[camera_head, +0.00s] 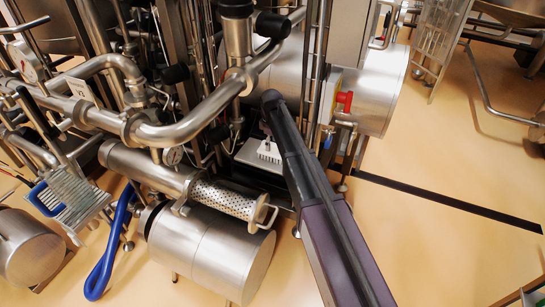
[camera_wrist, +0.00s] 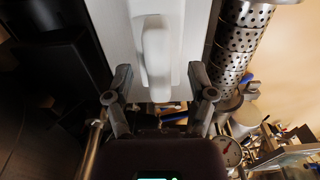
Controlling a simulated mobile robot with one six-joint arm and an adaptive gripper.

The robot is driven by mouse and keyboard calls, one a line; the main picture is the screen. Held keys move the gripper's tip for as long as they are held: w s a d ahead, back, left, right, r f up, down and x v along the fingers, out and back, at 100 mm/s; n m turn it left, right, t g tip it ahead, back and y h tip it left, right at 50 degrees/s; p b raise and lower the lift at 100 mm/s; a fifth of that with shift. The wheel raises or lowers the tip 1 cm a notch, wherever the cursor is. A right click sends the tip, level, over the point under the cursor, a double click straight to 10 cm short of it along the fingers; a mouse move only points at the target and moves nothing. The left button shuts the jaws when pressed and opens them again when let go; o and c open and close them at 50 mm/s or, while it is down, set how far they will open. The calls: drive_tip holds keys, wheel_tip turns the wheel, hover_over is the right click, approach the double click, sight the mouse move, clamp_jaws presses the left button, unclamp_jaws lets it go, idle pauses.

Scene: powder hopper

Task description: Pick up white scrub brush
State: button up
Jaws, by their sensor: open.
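The white scrub brush (camera_wrist: 156,48) lies on a pale grey plate (camera_wrist: 190,20) in the wrist view, its long handle running toward my gripper (camera_wrist: 160,82). My gripper is open, with one finger on each side of the brush's line. The brush shows between the fingers at their tip end, and nothing is gripped. In the head view the white brush (camera_head: 268,150) shows small on the metal plate (camera_head: 247,152), just left of my arm. My gripper's fingers cannot be made out there.
A perforated steel cylinder (camera_head: 222,199) lies left of the plate; it also shows right of the brush in the wrist view (camera_wrist: 240,40). Pipes and a steel tank (camera_head: 210,250) crowd the left.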

drive_tip(key=shift+f+b, duration=0.6)
drive_tip(key=shift+f, duration=0.3)
clamp_jaws()
